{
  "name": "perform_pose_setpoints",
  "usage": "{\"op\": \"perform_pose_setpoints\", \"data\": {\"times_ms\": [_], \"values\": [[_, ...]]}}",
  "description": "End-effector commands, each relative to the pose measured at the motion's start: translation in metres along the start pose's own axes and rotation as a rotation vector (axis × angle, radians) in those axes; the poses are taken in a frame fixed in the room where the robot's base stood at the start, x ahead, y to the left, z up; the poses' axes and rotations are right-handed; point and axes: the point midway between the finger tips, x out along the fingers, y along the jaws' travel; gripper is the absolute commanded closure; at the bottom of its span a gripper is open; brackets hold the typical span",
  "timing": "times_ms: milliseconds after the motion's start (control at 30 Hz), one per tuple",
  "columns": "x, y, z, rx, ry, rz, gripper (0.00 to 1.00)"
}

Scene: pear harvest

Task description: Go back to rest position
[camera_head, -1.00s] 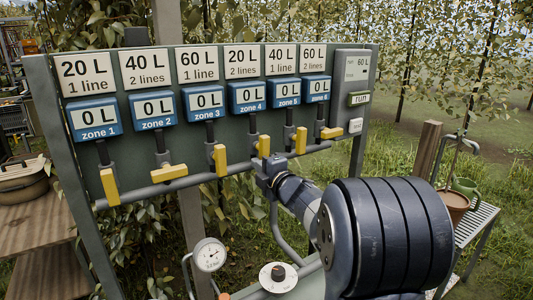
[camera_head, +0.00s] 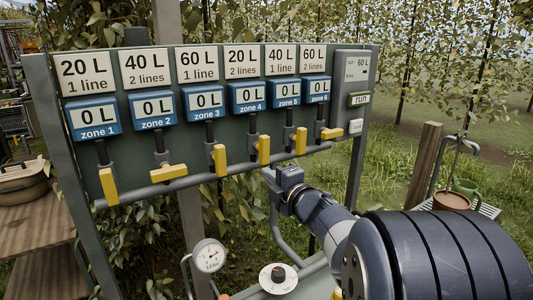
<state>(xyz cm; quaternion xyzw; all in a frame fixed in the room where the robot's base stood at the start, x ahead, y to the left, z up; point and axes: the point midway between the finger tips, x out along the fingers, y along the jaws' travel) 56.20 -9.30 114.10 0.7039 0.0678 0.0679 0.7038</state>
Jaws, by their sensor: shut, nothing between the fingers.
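My gripper (camera_head: 269,182) is in front of the irrigation panel (camera_head: 376,60), below the zone 4 valve and apart from its yellow handle (camera_head: 264,150). It looks shut and empty, with its fingertips small in view. The yellow handles of zone 1 (camera_head: 109,187), zone 3 (camera_head: 220,160) and zone 5 (camera_head: 300,141) stand roughly upright, as does zone 4's. The handles of zone 2 (camera_head: 168,172) and zone 6 (camera_head: 332,133) lie across. The blue zone displays (camera_head: 156,105) read 0 L.
A pressure gauge (camera_head: 209,256) and a round dial (camera_head: 278,277) stand low in front. A wooden shelf (camera_head: 38,218) is at left. A wooden post (camera_head: 424,160) and a stand with a brown pot (camera_head: 451,200) are at right. Grass lies open between panel and post.

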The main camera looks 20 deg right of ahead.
Motion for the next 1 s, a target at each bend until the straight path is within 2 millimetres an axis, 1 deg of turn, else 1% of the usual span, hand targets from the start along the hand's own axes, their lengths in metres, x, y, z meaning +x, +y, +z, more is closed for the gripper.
{"op": "perform_pose_setpoints", "data": {"times_ms": [167,267,367,600,767,800,867,1000], "values": [[0.001,0.0,0.0,0.0,0.001,0.0,1.0],[0.005,0.0,0.0,0.0,0.002,0.0,1.0],[0.016,0.0,-0.001,0.0,0.003,-0.001,1.0],[0.054,0.0,-0.001,0.0,0.003,0.0,1.0],[0.072,0.0,-0.001,0.001,0.001,-0.001,1.0],[0.071,-0.001,0.004,0.002,-0.002,-0.002,1.0],[0.071,-0.002,0.007,0.001,-0.001,-0.001,1.0],[0.071,0.0,0.003,-0.001,0.001,0.0,1.0]]}}
